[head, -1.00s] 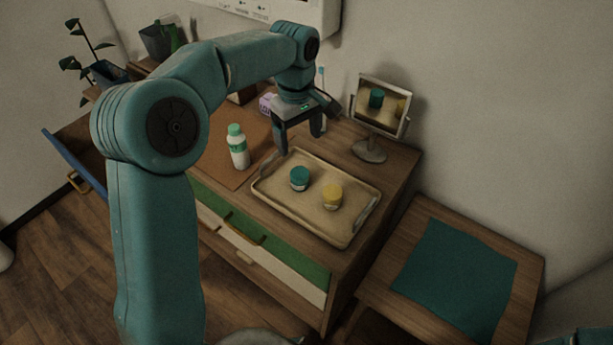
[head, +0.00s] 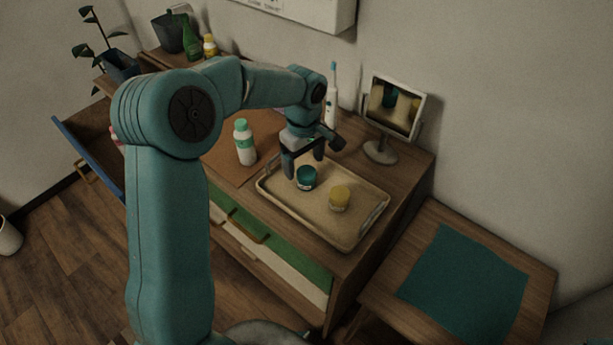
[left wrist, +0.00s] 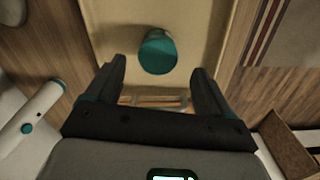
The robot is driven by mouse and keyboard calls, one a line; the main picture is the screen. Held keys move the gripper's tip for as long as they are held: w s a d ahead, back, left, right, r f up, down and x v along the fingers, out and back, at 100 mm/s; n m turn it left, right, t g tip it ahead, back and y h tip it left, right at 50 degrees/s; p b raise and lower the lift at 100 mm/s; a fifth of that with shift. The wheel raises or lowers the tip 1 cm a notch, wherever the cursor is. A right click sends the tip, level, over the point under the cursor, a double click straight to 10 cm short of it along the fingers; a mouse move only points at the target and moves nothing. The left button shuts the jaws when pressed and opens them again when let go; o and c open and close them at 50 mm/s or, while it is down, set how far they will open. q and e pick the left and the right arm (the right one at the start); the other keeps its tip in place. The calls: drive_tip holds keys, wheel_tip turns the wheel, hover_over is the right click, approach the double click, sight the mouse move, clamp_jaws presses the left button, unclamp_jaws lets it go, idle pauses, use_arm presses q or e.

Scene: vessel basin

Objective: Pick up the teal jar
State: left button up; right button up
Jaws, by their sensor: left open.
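The teal jar (head: 307,178) stands upright in the left part of the beige tray (head: 327,232), on top of the dresser. My left gripper (head: 304,166) is open and empty, just above and behind the jar, with its fingers pointing down. In the left wrist view the teal jar (left wrist: 158,52) lies beyond the fingertips, roughly centred between the two fingers (left wrist: 158,78). It appears apart from both fingers. My right gripper is not in view.
A yellow jar (head: 340,198) stands in the tray, right of the teal jar. A white bottle with a green cap (head: 244,143) stands left of the tray. A mirror (head: 396,105) and a toothbrush (head: 332,95) are behind.

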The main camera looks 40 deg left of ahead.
sight(305, 171)
use_arm(q)
drive_tip(key=shift+w+f, duration=0.15)
drive_tip(key=shift+f, duration=2.1)
drive_tip(key=shift+w, duration=0.1)
drive_tip(key=c, duration=0.8)
drive_tip(key=shift+r, duration=0.1)
drive_tip(key=shift+c, duration=1.4)
